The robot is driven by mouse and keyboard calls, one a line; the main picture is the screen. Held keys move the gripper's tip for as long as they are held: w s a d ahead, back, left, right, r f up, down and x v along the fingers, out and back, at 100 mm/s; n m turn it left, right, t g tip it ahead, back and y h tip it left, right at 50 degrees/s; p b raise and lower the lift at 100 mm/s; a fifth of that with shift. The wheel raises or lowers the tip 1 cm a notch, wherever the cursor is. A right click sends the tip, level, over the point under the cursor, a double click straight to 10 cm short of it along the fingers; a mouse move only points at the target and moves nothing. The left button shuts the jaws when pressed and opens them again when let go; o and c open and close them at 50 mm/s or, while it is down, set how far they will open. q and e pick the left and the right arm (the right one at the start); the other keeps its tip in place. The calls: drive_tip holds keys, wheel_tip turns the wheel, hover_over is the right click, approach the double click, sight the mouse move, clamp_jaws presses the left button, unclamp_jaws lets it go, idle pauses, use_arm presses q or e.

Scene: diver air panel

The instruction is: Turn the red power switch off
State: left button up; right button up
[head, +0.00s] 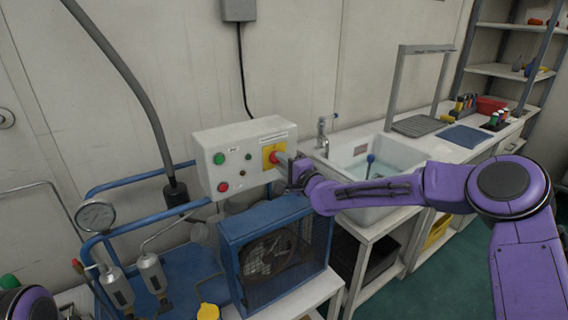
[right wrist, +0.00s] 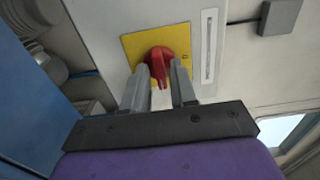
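The red power switch (head: 276,157) sits on a yellow plate at the right end of the grey control box (head: 240,137) in the head view. In the right wrist view the red switch (right wrist: 158,66) shows in front of its yellow plate (right wrist: 134,47), its handle pointing down in the picture between my fingers. My right gripper (right wrist: 160,82) has its two grey fingers apart, one on each side of the handle; I cannot tell whether they touch it. It also shows at the box in the head view (head: 285,164). My left gripper is out of view.
A blue caged fan (head: 272,255) stands below the box. A pressure gauge (head: 96,215) and blue pipes are at the left. A white sink (head: 375,165) lies behind my right arm. The box also has green buttons (head: 219,158) and a red button (head: 223,187).

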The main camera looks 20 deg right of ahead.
clamp_jaws()
drive_tip(key=shift+n, duration=0.3)
drive_tip(key=shift+n+b, duration=3.45)
drive_tip(key=shift+n, duration=5.15)
